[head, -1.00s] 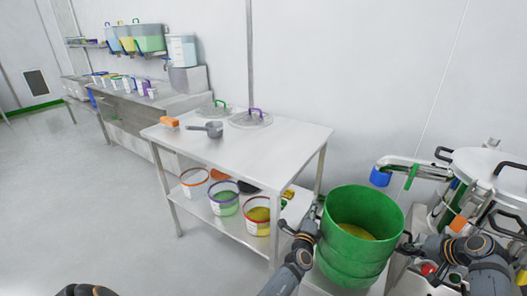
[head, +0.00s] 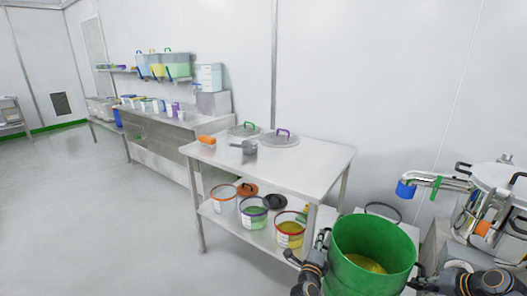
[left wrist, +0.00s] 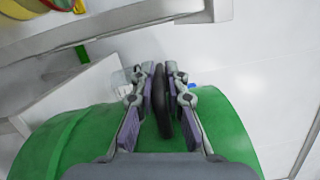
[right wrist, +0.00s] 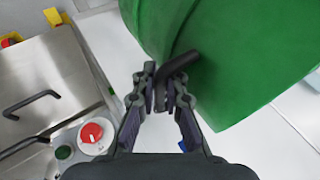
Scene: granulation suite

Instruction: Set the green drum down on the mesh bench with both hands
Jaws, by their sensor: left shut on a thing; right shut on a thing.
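The green drum (head: 342,262) is open-topped, with yellow material inside, at the lower right of the head view. My left gripper (head: 322,240) is at its left side, shut on a black handle; the left wrist view shows the jaws (left wrist: 168,75) closed around it. My right gripper (head: 416,272) is at its right side; the right wrist view shows the jaws (right wrist: 161,80) shut on the other black handle. The drum looks roughly upright. Whether anything supports its base is hidden. I cannot identify a mesh top for certain in any view.
A steel table (head: 300,165) stands left of the drum, with lids and a scoop on top and several tubs on its lower shelf. A pale surface with a dark ring (head: 383,210) lies behind the drum. Metal equipment (head: 490,190) stands close on the right.

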